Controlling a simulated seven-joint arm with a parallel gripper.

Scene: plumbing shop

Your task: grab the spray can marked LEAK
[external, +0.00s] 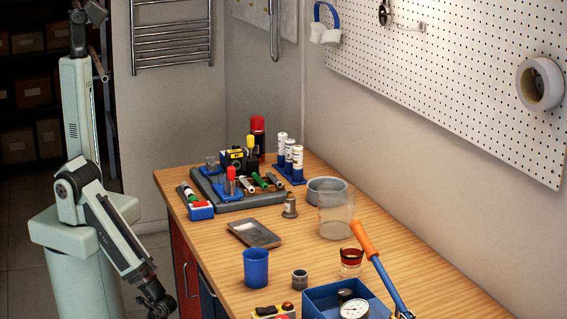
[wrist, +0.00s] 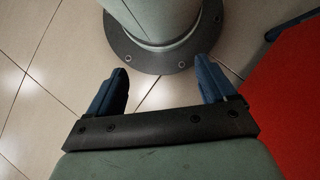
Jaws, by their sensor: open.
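My gripper (wrist: 162,66) is open and empty in the wrist view, pointing down over the tiled floor and the round foot of my base. In the external view my arm hangs left of the bench, its end at the bottom edge, far from the cans.
A grey tray (external: 250,203) holds tools and small parts in front of the red can. A glass jar (external: 336,212), a grey bowl (external: 325,184), a blue cup (external: 256,268) and a blue bin (external: 322,297) stand nearer. The bench's red side (wrist: 285,95) is close at right in the wrist view.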

